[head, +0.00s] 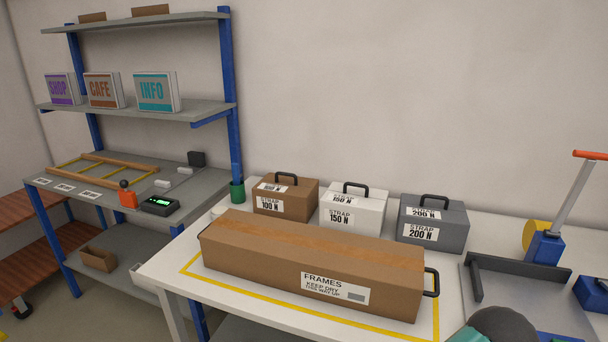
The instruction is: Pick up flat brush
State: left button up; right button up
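I cannot make out a flat brush anywhere in the head view. A small green cup (237,191) stands at the back left of the white table, beside the blue shelf post; I cannot tell whether anything is in it. Neither of my grippers can be made out. A dark rounded shape with a teal part cuts into the bottom edge at the right; I cannot tell what it is.
A long cardboard box (310,262) marked FRAMES lies on the white table (165,262). Brown (285,195), white (352,208) and grey (432,222) strap cases stand behind it. A grey tray (515,300) is at right. The shelf bench holds a wooden frame (105,168).

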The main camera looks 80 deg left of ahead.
aim_at(237, 180)
jog(key=u, duration=0.2)
jog(key=k, duration=2.65)
jog(key=z, duration=0.5)
jog(key=i, duration=0.15)
jog(key=u, duration=3.35)
jog(key=i, duration=1)
jog(key=z, duration=0.45)
